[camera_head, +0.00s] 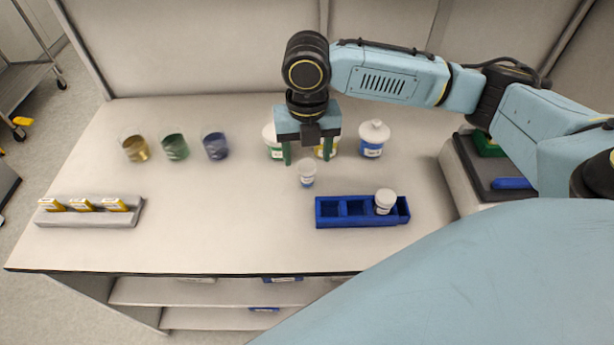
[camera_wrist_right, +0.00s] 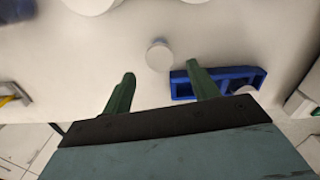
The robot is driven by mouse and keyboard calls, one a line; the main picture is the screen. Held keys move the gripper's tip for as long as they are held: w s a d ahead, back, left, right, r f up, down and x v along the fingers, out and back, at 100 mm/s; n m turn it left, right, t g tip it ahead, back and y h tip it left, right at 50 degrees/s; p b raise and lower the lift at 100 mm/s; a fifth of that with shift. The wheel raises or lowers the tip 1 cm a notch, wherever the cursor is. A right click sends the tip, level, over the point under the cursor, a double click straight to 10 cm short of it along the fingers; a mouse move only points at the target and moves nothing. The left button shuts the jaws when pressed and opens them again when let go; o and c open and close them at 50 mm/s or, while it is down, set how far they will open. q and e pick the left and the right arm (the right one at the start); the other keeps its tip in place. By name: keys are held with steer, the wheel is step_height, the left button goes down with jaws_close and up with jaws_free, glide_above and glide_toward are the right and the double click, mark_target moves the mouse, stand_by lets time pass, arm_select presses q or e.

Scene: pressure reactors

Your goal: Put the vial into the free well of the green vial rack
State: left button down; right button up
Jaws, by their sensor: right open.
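A small vial with a white cap (camera_head: 307,173) stands upright on the table below my right gripper (camera_head: 307,159). In the right wrist view the vial's round cap (camera_wrist_right: 159,55) shows just beyond the gap between the fingertips (camera_wrist_right: 160,71). The right gripper is open, with green fingers apart and nothing between them. The vial rack (camera_head: 335,222) is blue, not green, and lies to the right and in front of the vial. A white-capped vial (camera_head: 385,200) sits in its right part. The left and middle wells look empty. My left gripper is not in view.
Behind the gripper stand white-lidded jars, including a blue-labelled one (camera_head: 372,140). Three beakers, one with blue liquid (camera_head: 215,146), stand to the left. A grey holder (camera_head: 90,218) with yellow items is at the front left.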

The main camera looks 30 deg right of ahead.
mark_target(308, 166)
steer(key=f, duration=0.2)
steer(key=f+b, duration=0.1)
steer(key=f, duration=0.1)
steer(key=shift+w+d+f, duration=0.2)
steer(key=shift+f, duration=0.15)
steer(key=c, duration=0.5)
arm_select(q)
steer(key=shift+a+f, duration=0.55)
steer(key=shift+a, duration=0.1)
arm_select(e)
steer(key=c, duration=0.6)
